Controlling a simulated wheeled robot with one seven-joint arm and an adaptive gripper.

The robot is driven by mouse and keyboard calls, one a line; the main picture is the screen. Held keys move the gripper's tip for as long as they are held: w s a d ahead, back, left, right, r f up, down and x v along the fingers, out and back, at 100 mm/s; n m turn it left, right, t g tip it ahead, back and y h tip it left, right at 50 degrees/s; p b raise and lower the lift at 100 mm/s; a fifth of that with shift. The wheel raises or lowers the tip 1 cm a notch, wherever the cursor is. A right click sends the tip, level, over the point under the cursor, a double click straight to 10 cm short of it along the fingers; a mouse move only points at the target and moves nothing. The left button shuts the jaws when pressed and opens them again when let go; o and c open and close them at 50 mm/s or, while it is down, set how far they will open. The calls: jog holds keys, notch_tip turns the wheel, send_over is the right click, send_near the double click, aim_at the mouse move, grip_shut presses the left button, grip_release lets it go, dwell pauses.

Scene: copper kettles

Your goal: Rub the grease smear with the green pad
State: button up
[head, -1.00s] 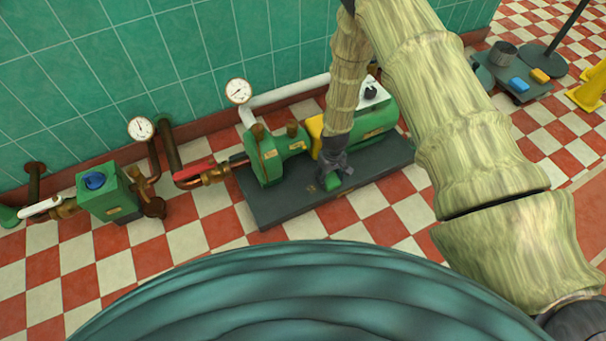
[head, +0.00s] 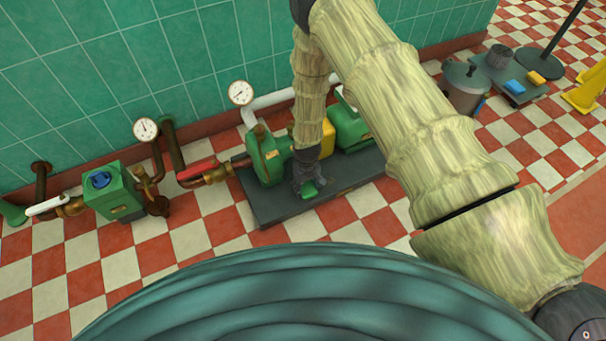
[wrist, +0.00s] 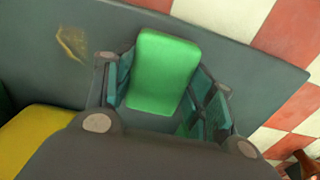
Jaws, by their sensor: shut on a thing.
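The green pad (wrist: 165,72) is held between the fingers of my gripper (wrist: 165,90), which is shut on it. In the head view my gripper (head: 308,180) points down over the front part of the dark grey pump base, with a bit of the green pad (head: 308,191) showing. The grease smear (wrist: 72,43) is a small yellow-brown mark on the grey base, up and left of the pad in the wrist view, apart from it. Whether the pad touches the base, I cannot tell.
The grey base (head: 262,211) carries a green pump (head: 266,155) with a yellow guard (head: 328,135), close behind my gripper. A pipe with a red-handled valve (head: 197,170) lies to the left. A lidded pot (head: 465,88) and a tray with blue and yellow blocks stand at the right.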

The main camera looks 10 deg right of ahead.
notch_tip(320, 180, up, 3)
jog(key=shift+f+p, duration=0.2)
jog(key=shift+p, duration=0.55)
notch_tip(320, 180, up, 2)
jog(key=shift+a+p, duration=0.15)
jog(key=shift+p, duration=0.75)
jog(key=shift+r+p, duration=1.4)
jog(key=shift+r, duration=0.35)
